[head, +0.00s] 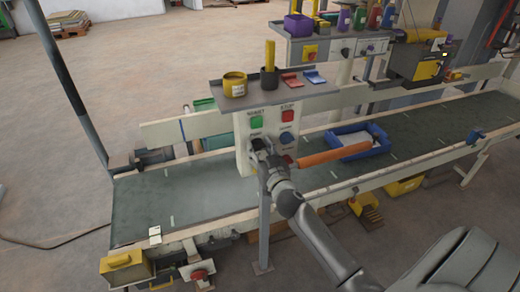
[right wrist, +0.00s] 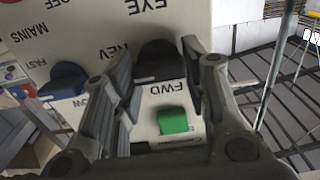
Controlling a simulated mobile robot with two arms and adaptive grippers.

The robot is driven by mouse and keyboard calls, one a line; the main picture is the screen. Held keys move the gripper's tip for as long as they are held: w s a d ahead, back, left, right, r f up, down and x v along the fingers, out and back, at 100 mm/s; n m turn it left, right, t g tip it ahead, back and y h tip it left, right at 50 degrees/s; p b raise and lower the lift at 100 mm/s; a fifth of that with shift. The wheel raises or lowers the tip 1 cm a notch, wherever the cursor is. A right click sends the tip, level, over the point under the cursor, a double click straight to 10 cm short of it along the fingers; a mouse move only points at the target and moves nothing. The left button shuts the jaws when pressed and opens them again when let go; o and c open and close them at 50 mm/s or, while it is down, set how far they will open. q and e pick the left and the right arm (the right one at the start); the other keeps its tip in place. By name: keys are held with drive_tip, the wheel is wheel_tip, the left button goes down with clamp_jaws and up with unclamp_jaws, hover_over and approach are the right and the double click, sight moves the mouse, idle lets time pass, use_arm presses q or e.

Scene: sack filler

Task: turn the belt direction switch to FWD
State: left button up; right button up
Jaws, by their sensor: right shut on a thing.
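The belt direction switch is a black knob (right wrist: 157,60) on a pale control panel (head: 243,155), marked REV and FWD in the right wrist view. My right gripper (head: 262,155) is at the lower left of the panel. In the right wrist view its two fingers (right wrist: 155,85) stand either side of the knob, shut on it. The fingers hide part of the knob and its lettering, and I cannot tell which mark it points to. A green part (right wrist: 172,119) shows beside the FWD mark. My left gripper is not in view.
A blue knob (head: 287,138), a green button (head: 256,121) and a red button (head: 288,115) are close to my right gripper. A shelf (head: 300,94) with a yellow tub overhangs the panel. A blue crate (head: 345,153) sits on the belt.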

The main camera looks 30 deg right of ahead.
drive_tip(key=shift+n, duration=0.4)
drive_tip(key=n, duration=0.8)
drive_tip(key=shift+a+f, duration=0.1)
drive_tip(key=n, duration=0.9)
drive_tip(key=shift+f, duration=0.1)
drive_tip(key=shift+n, duration=0.3)
drive_tip(key=o, duration=1)
drive_tip(key=shift+a, duration=0.1)
